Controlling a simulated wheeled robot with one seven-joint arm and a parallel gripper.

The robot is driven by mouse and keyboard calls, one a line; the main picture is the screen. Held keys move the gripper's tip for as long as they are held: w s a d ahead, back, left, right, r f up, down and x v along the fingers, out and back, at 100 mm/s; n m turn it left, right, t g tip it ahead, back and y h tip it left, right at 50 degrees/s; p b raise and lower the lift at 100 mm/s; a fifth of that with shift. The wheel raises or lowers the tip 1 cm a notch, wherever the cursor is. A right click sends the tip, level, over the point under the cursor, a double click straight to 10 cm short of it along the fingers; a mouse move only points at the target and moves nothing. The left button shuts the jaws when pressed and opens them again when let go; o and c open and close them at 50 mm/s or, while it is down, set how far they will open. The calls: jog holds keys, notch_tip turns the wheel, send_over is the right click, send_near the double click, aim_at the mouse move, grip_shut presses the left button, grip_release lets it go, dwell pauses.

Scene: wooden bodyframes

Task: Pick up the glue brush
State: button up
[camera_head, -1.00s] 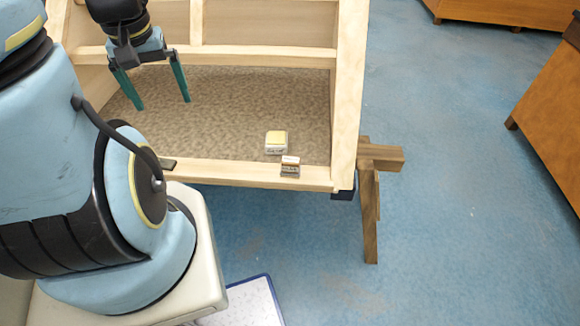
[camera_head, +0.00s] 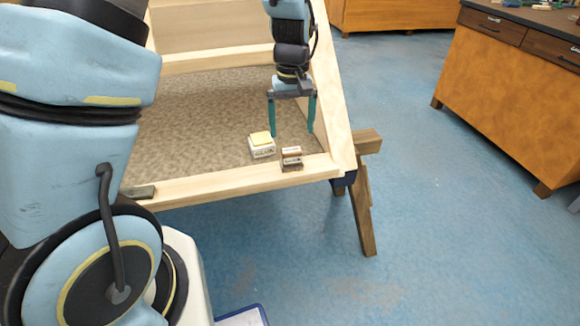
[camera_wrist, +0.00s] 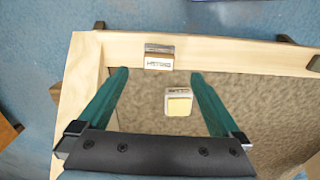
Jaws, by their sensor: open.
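I cannot tell for sure which thing is the glue brush. A small brown and white labelled block (camera_head: 292,158) sits on the front rail of the wooden frame, near its right corner. In the wrist view this block (camera_wrist: 159,57) lies on the rail between and just beyond my fingertips. A white block with a yellow top (camera_head: 262,145) sits on the patterned panel just left of it. This yellow-topped block (camera_wrist: 178,102) also shows between my fingers in the wrist view. My gripper (camera_head: 291,131) is open and empty, pointing down above the panel's right end.
The wooden frame (camera_head: 240,181) has a raised rail around the patterned panel (camera_head: 190,120). A dark flat piece (camera_head: 138,191) lies on the front rail at left. A trestle leg (camera_head: 361,215) stands at the right corner. Wooden cabinets (camera_head: 500,100) stand beyond open blue floor.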

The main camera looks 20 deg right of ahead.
aim_at(292, 150)
notch_tip(292, 150, down, 5)
jog(key=shift+r, duration=0.2)
jog(key=shift+w+d+f+p, duration=0.15)
jog(key=shift+f+p, duration=0.15)
jog(key=shift+f, duration=0.6)
jog(key=shift+w+a+f+p, duration=0.1)
jog(key=shift+f+p, duration=0.2)
jog(key=shift+f, duration=0.65)
jog(key=shift+w+d+f+p, duration=0.15)
jog(key=shift+f+p, duration=0.15)
jog(key=shift+f, duration=0.6)
jog(key=shift+c, duration=0.2)
jog(key=c, duration=1.2)
